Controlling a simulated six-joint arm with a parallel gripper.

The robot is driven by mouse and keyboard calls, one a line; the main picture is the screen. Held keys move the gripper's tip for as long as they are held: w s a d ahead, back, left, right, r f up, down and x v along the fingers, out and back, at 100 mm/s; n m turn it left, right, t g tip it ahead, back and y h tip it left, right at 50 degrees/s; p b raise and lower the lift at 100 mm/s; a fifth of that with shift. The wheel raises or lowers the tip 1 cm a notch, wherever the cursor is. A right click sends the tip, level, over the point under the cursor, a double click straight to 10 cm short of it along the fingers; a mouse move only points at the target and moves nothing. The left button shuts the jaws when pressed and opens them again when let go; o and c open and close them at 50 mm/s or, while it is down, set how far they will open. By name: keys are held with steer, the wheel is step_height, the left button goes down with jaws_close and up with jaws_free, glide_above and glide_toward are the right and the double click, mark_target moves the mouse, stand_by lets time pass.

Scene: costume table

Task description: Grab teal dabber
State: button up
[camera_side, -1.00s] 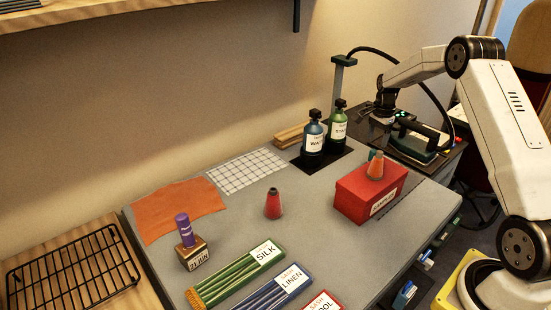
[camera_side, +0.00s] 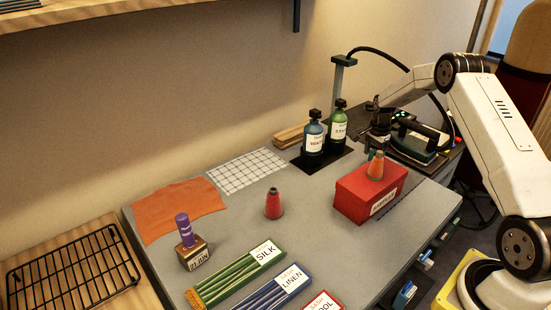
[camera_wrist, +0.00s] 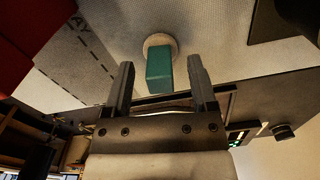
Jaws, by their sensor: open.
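The teal dabber (camera_wrist: 160,68) shows in the wrist view as a teal block with a pale round end, on the grey table. My gripper (camera_wrist: 160,62) is open, and its two dark fingers frame the dabber with a gap on each side. I cannot tell how far above the dabber the fingers are. In the side view my gripper (camera_side: 377,146) points down behind the red box (camera_side: 352,206), and the dabber there is mostly hidden by the box and the gripper.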

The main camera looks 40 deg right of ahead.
steer(key=shift+f, duration=0.65)
jaws_close()
